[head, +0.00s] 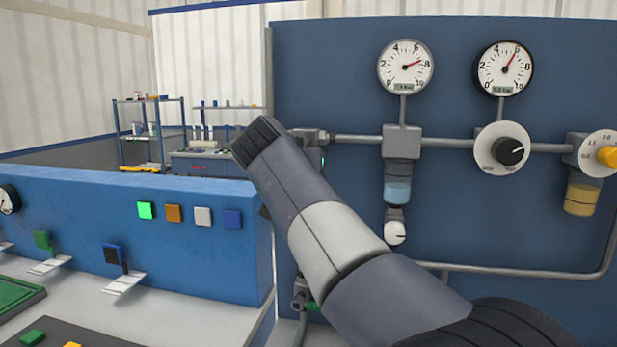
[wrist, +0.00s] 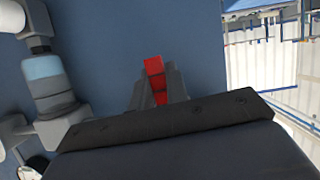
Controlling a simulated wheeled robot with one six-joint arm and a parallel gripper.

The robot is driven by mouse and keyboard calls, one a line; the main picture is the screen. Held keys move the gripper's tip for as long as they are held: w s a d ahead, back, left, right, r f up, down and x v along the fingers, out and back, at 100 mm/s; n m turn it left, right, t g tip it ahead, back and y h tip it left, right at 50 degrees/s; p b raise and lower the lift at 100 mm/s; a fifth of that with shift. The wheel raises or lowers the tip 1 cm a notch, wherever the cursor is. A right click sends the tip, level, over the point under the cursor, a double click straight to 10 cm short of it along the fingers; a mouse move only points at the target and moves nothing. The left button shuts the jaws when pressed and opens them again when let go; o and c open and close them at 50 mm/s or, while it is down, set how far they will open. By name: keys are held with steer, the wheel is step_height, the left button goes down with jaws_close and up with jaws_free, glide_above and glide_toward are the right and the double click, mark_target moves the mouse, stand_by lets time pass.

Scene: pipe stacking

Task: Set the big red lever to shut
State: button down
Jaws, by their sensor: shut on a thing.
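The red lever (wrist: 154,66) shows in the wrist view, between the two fingers of my gripper (wrist: 157,82). The fingers are shut on it, and its red end sticks out past the fingertips. The rest of the lever and its mount are hidden behind the fingers and the gripper body. In the head view my arm covers the place where the lever is, so the lever and the fingertips do not show there. I cannot tell from these views which setting the lever points to.
A blue panel (head: 345,90) carries two round gauges (head: 405,67) (head: 503,69), grey pipes, a clear filter bowl (head: 397,191) and a white dial (head: 501,149). A lower blue wall with coloured square buttons (head: 203,216) stands at the left.

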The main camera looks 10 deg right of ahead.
steer(key=shift+w+a+f+m, duration=0.1)
steer(key=shift+a+f+m, duration=0.1)
steer(key=shift+a+m, duration=0.1)
steer(key=shift+y, duration=0.3)
steer(key=c, duration=1.4)
jaws_free()
steer(key=shift+r, duration=0.15)
steer(key=v, duration=1)
steer(key=shift+s+a+r, duration=0.1)
steer(key=shift+s+a, duration=0.1)
steer(key=shift+s, duration=0.15)
steer(key=x, duration=1)
steer(key=shift+w+d, duration=0.2)
steer(key=shift+w, duration=0.1)
steer(key=shift+d, duration=0.1)
